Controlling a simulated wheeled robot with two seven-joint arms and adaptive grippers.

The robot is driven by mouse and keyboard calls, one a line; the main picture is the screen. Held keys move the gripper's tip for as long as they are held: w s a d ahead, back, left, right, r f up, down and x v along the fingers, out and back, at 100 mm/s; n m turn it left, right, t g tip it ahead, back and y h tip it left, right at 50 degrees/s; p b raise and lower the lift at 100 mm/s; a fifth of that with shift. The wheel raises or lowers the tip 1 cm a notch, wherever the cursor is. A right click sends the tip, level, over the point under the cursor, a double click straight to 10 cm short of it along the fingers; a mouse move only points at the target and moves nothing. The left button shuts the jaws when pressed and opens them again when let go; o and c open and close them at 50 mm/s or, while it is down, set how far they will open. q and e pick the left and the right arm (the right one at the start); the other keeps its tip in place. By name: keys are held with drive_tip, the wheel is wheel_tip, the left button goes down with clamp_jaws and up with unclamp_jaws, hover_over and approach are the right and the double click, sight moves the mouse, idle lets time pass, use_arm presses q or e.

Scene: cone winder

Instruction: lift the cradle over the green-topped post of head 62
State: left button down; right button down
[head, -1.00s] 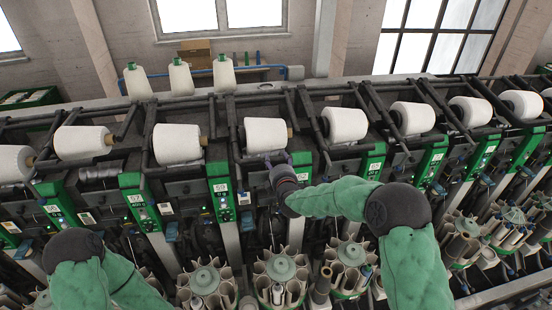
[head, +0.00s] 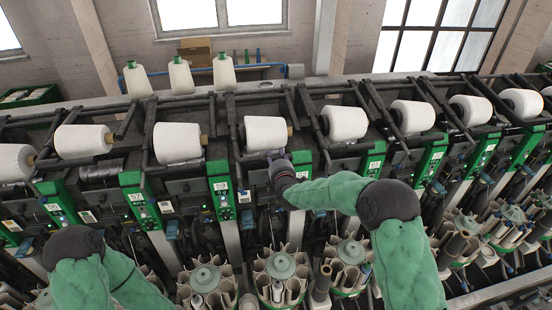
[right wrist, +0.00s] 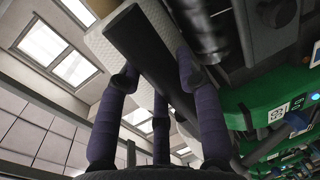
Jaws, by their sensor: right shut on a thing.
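My right gripper (head: 276,157) is at the front of the winder, just under a white cone (head: 266,133) in the middle of the row. In the right wrist view, my purple-grey fingers (right wrist: 158,80) are shut on a dark flat bar, the cradle (right wrist: 150,45). The pale cone (right wrist: 105,42) shows behind it. A green-topped panel with a label (head: 221,188) stands left of the gripper and another green panel (head: 302,163) stands right of it. Their numbers are too small to read surely. My left arm comes in at lower left, and its gripper is out of view.
More white cones (head: 179,143) sit in dark cradles along the row, with green panels between them. Round magazines of tubes (head: 280,266) stand below. Three cones (head: 181,77) stand on top at the back. Dark bars crowd the space around the gripper.

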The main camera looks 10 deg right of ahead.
wheel_tip(320, 180, up, 10)
drive_tip(key=s+p, duration=0.1)
drive_tip(key=p, duration=0.3)
drive_tip(key=shift+s+f+p, duration=0.15)
drive_tip(key=shift+p, duration=0.15)
drive_tip(key=shift+f, duration=0.15)
drive_tip(key=c, duration=0.9)
unclamp_jaws()
drive_tip(key=shift+o, duration=0.4)
drive_tip(key=shift+f, duration=0.15)
drive_tip(key=s+r, duration=0.2)
drive_tip(key=s, duration=0.9)
drive_tip(key=shift+s, duration=0.3)
